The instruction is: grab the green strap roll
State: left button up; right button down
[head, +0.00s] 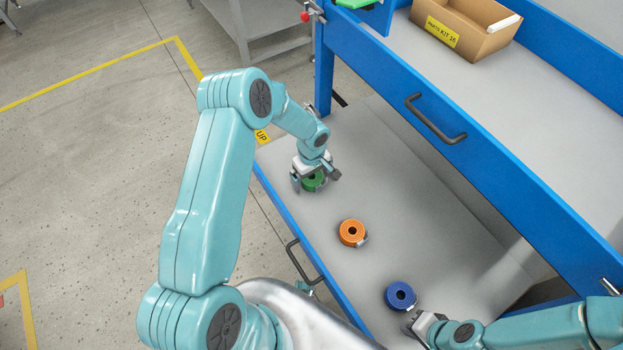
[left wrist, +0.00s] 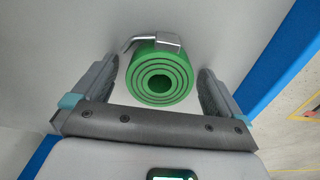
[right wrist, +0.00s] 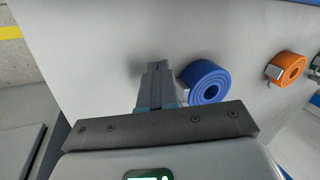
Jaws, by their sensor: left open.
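The green strap roll (head: 313,181) lies on the grey lower shelf (head: 300,225) near its far left end. In the left wrist view the green roll (left wrist: 160,77) sits between the two spread fingers, with its metal buckle at the top and a gap on each side. My left gripper (head: 314,184) is open around the roll. My right gripper (head: 408,326) is beside the blue strap roll (head: 400,296). In the right wrist view my right gripper (right wrist: 158,70) has its fingers together with nothing between them, left of the blue roll (right wrist: 206,82).
An orange strap roll (head: 352,233) lies on the shelf between the green and blue rolls. A blue-edged upper bench (head: 480,150) with a dark handle overhangs the shelf at the right. A cardboard box (head: 465,25) stands on the bench. The shelf around the rolls is clear.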

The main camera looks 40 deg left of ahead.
pick_arm(q)
jog(key=c, duration=1.1)
jog(key=shift+r, duration=0.2)
